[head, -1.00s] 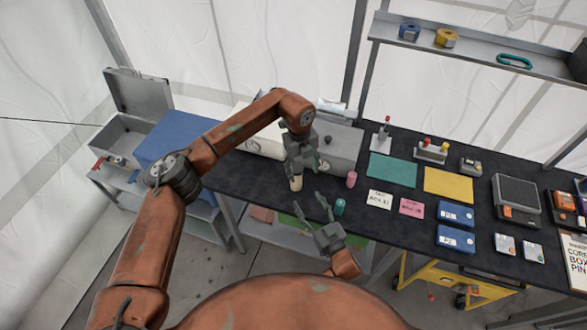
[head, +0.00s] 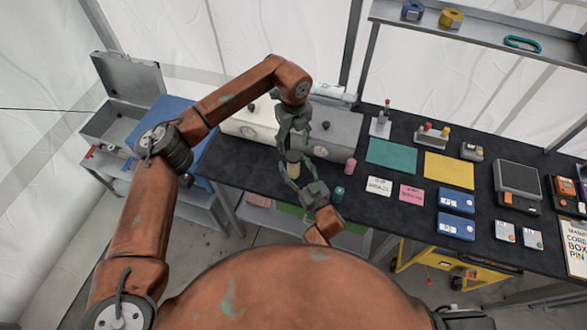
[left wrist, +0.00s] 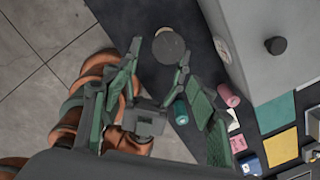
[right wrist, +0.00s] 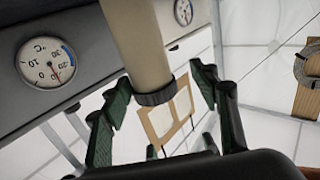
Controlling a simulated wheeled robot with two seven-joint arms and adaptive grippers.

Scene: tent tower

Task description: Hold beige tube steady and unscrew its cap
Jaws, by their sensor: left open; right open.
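The beige tube (head: 293,170) stands upright near the front edge of the dark table. Its dark round cap (left wrist: 169,47) faces up in the left wrist view. The right wrist view, which is upside down, shows the ribbed cap (right wrist: 155,93) on the tube's end. My left gripper (head: 292,145) is open above the tube, pointing down. My right gripper (head: 296,168) is open and reaches in from the front. Its fingers stand on either side of the tube near the cap, apart from it. The left gripper hides the cap in the head view.
A pink tube (head: 350,166) and a teal tube (head: 338,195) stand close on the right. Cream and grey boxes with gauges (head: 335,135) stand behind. Two label cards (head: 379,186) lie farther right. The table's front edge is close to the beige tube.

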